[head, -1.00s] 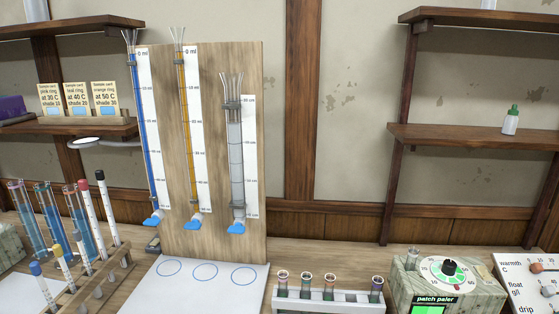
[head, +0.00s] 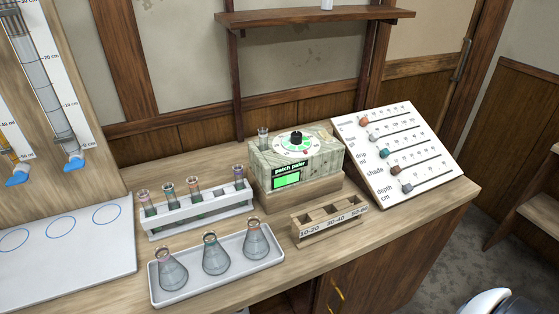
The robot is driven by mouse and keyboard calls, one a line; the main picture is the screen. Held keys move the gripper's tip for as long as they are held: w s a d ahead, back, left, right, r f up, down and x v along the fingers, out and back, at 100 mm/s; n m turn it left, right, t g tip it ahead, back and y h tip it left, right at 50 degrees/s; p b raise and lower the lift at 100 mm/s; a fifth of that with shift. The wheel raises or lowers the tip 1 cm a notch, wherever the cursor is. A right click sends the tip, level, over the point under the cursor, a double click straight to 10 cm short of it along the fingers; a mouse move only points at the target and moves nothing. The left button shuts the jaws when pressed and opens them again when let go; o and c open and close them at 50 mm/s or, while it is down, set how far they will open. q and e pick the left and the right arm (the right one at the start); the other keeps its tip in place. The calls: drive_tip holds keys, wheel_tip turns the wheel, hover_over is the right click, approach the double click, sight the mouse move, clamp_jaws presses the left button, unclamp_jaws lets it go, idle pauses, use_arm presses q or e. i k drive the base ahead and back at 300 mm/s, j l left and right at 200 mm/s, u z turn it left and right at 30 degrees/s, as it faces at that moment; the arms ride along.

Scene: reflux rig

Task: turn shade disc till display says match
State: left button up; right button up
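The shade disc (head: 297,143) is a white dial with green marks and a black knob (head: 296,137) on top of a mottled green-grey box (head: 325,158). The display (head: 287,177) on the box's front reads "patch paler" above a bright green panel. A small glass tube (head: 263,135) stands in the top of the box at its left. The disc's exact setting is too small to read. Neither gripper shows in the head view.
A rack of several tubes (head: 197,214) and a white tray with three flasks (head: 222,286) stand left of the box. A slotted wooden holder (head: 328,219) is in front. A sloped slider board (head: 402,155) stands close on the right.

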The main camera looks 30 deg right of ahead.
sight(296, 142)
drive_tip(key=l+z, duration=0.8)
